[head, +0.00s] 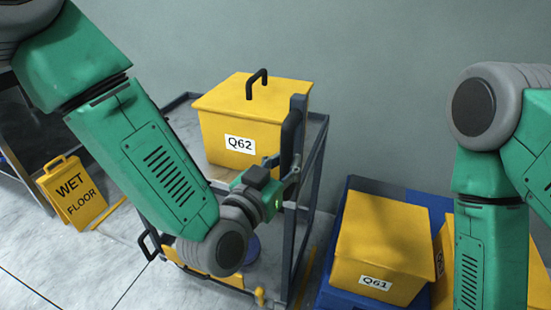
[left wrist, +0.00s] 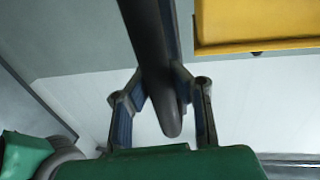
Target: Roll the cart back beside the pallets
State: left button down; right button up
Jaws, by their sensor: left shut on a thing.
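The cart (head: 318,150) is a grey-framed trolley standing against the wall in the middle of the head view. A yellow lidded box marked Q62 (head: 225,110) sits on its top shelf. My left gripper (head: 290,168) is shut on the cart's dark upright handle (head: 291,135). In the left wrist view the fingers (left wrist: 162,95) lie on both sides of the dark bar (left wrist: 150,40). A blue pallet (head: 338,292) is on the floor to the right of the cart, bearing a yellow box marked Q61 (head: 380,245). My right gripper is out of view.
A yellow wet floor sign (head: 72,195) stands at the left, beside a dark metal bench (head: 25,135). Another yellow box (head: 443,270) is partly hidden behind my right arm. A narrow floor gap separates cart and pallet. Open tiled floor lies at the lower left.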

pick_arm(q)
jog(key=shift+s+d+f, duration=0.1)
jog(key=shift+s+d, duration=0.2)
jog(key=shift+d, duration=0.2)
jog(key=shift+s+d+f, duration=0.1)
jog(key=shift+s+d, duration=0.2)
jog(key=shift+d, duration=0.2)
jog(key=c, duration=1.4)
grip_release()
jog(key=shift+a, duration=0.2)
jog(key=shift+o, duration=0.2)
jog(key=shift+a+r, duration=0.1)
jog(key=shift+r, duration=0.05)
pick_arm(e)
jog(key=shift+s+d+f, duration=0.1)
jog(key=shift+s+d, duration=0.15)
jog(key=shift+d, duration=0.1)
pick_arm(q)
jog(key=shift+w, duration=0.1)
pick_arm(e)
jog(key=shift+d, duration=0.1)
pick_arm(q)
jog(key=v, duration=1.2)
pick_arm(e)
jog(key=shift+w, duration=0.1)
